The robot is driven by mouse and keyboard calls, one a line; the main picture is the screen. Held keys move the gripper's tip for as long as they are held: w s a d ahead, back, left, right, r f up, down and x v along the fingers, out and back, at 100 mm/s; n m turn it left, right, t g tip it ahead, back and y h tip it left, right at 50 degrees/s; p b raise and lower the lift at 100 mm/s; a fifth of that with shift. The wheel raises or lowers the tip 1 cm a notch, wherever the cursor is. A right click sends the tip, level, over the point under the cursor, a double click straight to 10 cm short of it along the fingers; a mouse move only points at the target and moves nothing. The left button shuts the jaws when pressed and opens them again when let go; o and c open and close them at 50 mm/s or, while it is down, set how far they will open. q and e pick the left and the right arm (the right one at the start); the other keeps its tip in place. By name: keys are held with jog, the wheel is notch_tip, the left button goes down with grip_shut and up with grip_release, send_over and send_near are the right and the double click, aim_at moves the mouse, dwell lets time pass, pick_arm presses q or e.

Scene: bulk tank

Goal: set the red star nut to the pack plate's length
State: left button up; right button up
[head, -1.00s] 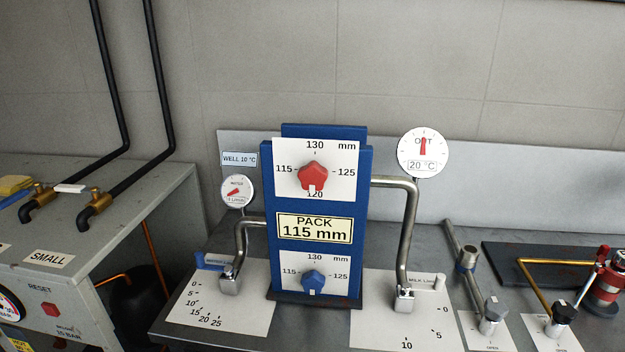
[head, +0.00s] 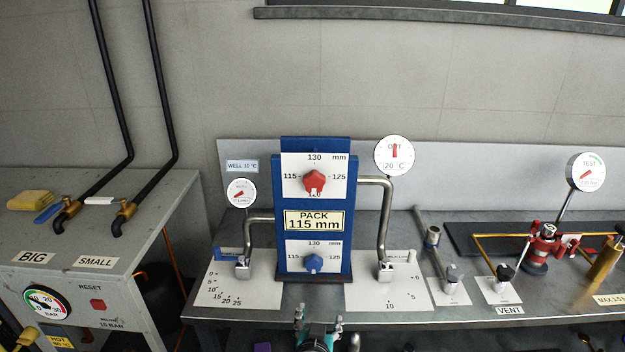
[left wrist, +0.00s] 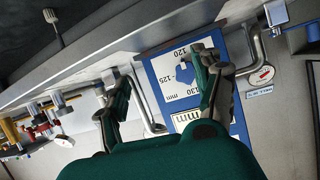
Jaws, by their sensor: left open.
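The red star nut (head: 314,182) sits on the upper white scale of the blue post (head: 281,215); the scale reads 115, 120, 125 and 130 mm. Its white mark is at the bottom, by 120. The pack plate (head: 329,214) below it reads 115 mm. A blue star nut (head: 313,263) sits on the lower scale. My left gripper (head: 319,317) is open and empty at the bottom edge, in front of the bench and below the post. In the left wrist view its fingers (left wrist: 160,82) are apart before the lower scale; the red nut is not visible there. My right gripper is not in view.
Bent steel pipes flank the post, one (head: 387,215) on the right rising near a round 20 °C dial (head: 394,155). A valve bench (head: 100,220) stands at left. Red and brass fittings (head: 541,243) stand at right. The air before the post is clear.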

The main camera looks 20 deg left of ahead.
pick_arm(q)
notch_tip(320, 180, up, 18)
jog(key=n+t+y+p, duration=0.1)
jog(key=n+t+p, duration=0.1)
jog(key=n+t, duration=0.1)
jog(key=n+t+y+p, duration=0.1)
jog(key=n+y+p, duration=0.1)
jog(key=n, duration=0.1)
send_near(314, 184)
jog(key=p+x, duration=0.6)
jog(key=x, duration=0.2)
jog(key=shift+w+r, duration=0.1)
jog(key=shift+w+a, duration=0.25)
jog(key=shift+w, duration=0.3)
